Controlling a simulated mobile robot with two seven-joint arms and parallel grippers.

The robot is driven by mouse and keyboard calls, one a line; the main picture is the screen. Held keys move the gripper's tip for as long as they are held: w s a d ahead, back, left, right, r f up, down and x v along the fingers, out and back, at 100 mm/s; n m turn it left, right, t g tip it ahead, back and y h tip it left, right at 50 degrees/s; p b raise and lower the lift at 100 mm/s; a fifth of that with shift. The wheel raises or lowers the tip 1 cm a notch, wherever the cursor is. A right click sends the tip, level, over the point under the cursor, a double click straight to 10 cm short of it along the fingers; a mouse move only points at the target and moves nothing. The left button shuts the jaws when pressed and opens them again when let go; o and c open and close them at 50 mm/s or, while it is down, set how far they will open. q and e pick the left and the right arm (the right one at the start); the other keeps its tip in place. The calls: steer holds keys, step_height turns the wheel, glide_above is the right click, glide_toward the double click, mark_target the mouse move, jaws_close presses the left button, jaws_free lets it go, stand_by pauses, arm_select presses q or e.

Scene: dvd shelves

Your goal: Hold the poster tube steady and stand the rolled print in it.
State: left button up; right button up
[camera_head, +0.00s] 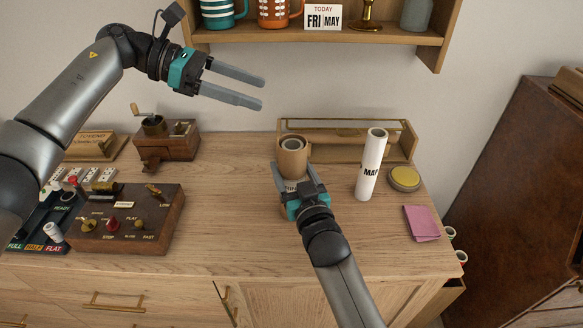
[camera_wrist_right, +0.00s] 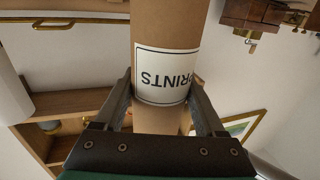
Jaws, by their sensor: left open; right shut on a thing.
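The brown poster tube (camera_head: 293,158) stands upright on the cabinet top, near its back. Its round mouth faces up, with a lighter ring showing inside. My right gripper (camera_head: 292,172) is shut around the tube's lower part. The right wrist view shows the tube (camera_wrist_right: 165,25) between both fingers, with a white label reading PRINTS, upside down. The white rolled print (camera_head: 372,165), with black lettering, stands upright on the cabinet top to the right of the tube. My left gripper (camera_head: 262,93) is open and empty, in the air above and left of the tube.
A low wooden rack (camera_head: 345,131) with a brass rail stands behind the tube. A wooden control box (camera_head: 125,222) and a coffee grinder (camera_head: 166,143) stand left. A wall shelf (camera_head: 310,37) hangs above.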

arm_select(q)
steer(key=shift+a+r, duration=0.15)
steer(key=shift+a, duration=0.2)
arm_select(e)
steer(key=o, duration=1.4)
steer(key=v, duration=1.2)
